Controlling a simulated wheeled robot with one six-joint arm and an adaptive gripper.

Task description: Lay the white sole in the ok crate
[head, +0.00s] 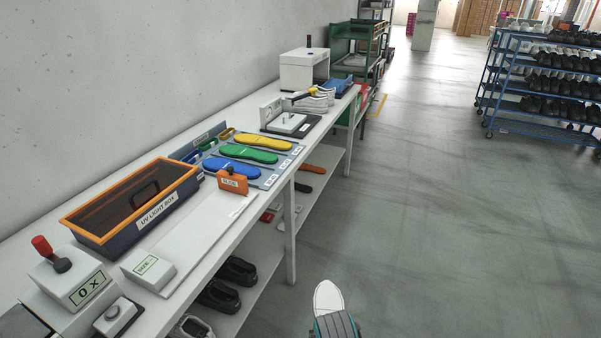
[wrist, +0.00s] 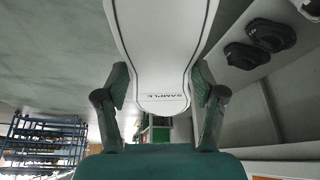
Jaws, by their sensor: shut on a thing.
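The white sole (head: 328,297) is held over the floor in front of the bench, its rounded end pointing away from me in the head view. In the wrist view the white sole (wrist: 160,45) has a dark outline and the word SAMPLE near its lower end. My gripper (head: 335,322) is shut on it; in the wrist view both fingers of my gripper (wrist: 160,88) press its sides. No crate with a readable ok label shows. Small red and green containers stand at the bench's far end, too small to read.
The long white bench (head: 215,215) runs along the left wall, with a UV light box (head: 155,222), blue, green and yellow soles (head: 254,155), and shoes on its lower shelf. A green cart (head: 355,50) stands beyond. A blue shoe rack (head: 540,85) is far right. The floor between is clear.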

